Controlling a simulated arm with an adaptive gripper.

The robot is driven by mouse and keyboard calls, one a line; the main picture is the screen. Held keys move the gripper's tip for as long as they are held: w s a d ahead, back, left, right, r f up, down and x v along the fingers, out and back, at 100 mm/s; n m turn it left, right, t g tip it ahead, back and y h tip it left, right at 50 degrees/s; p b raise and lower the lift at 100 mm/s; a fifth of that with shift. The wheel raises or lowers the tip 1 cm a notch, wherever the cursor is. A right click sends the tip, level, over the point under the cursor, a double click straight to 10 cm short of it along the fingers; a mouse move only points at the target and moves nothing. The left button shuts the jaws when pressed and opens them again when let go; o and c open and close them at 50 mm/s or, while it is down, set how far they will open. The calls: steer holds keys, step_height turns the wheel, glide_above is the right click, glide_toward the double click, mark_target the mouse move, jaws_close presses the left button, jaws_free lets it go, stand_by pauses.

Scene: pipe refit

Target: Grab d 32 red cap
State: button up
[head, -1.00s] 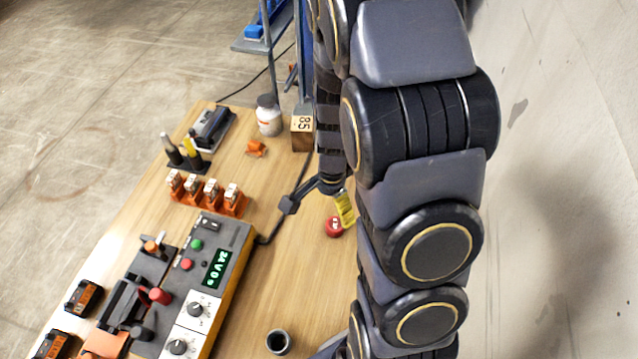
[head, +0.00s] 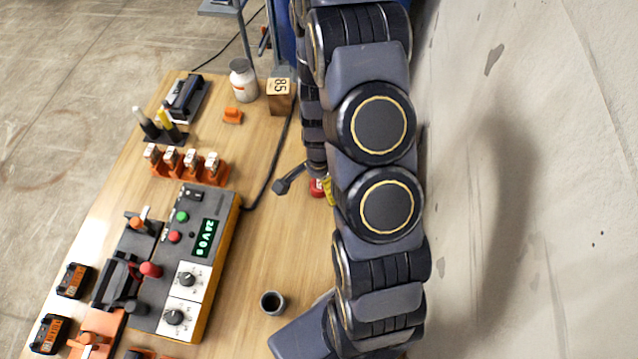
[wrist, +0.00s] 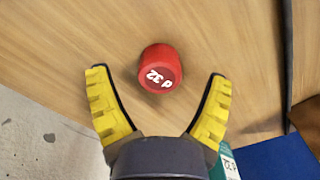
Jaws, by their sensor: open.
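The red cap (wrist: 160,68) stands on the wooden table with white "d 32" lettering on its face. In the wrist view it sits ahead of the fingertips, centred between their lines and apart from both. My gripper (wrist: 160,82) is open and empty, with its two yellow ridged fingers spread wide. In the head view the red cap (head: 317,188) is partly hidden by my arm. A yellow finger of my gripper (head: 328,190) shows right beside it there, and the rest of the gripper is hidden.
A dark cable (head: 266,178) runs along the table left of the cap. A control box (head: 206,250), a dark cup (head: 272,302), an orange rack (head: 186,170), a white bottle (head: 243,80) and a wooden block (head: 280,96) stand around. The wall rises close on the right.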

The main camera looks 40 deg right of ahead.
steer(key=shift+f, duration=0.25)
steer(key=c, duration=1)
steer(key=shift+r, duration=0.1)
